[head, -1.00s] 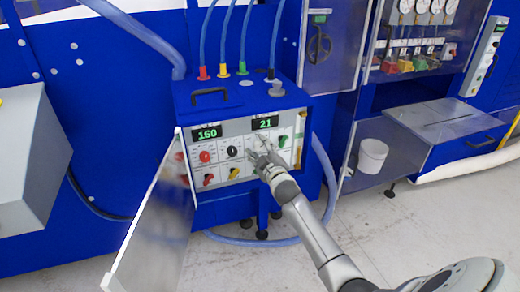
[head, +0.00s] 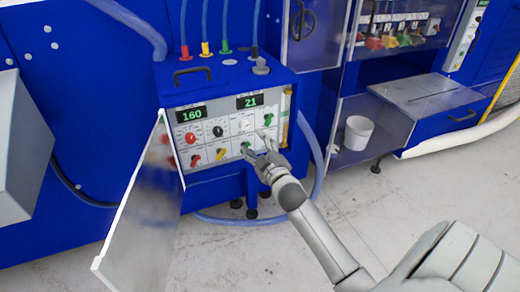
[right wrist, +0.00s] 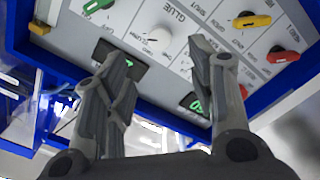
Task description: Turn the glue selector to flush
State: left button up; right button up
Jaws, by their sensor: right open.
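The blue cabinet (head: 215,75) has a light control panel (head: 222,147) with coloured knobs. The glue selector is a white round knob (head: 243,125) in the upper row; in the right wrist view it is the white knob (right wrist: 157,40) beside the word GLUE. Its exact setting is too small to read. My right gripper (head: 256,142) is open in front of the panel, just below and right of the white knob. In the wrist view its two fingers (right wrist: 162,72) are spread, with the knob beyond the gap between their tips. It appears empty. My left gripper is not in view.
A clear panel door (head: 150,205) hangs open at the left. Red (head: 191,138), black (head: 218,131) and green (head: 269,114) knobs flank the selector. Hoses rise from the cabinet top. A white bucket (head: 358,132) stands at the right. The floor in front is clear.

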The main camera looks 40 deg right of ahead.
jog(key=shift+v, duration=0.95)
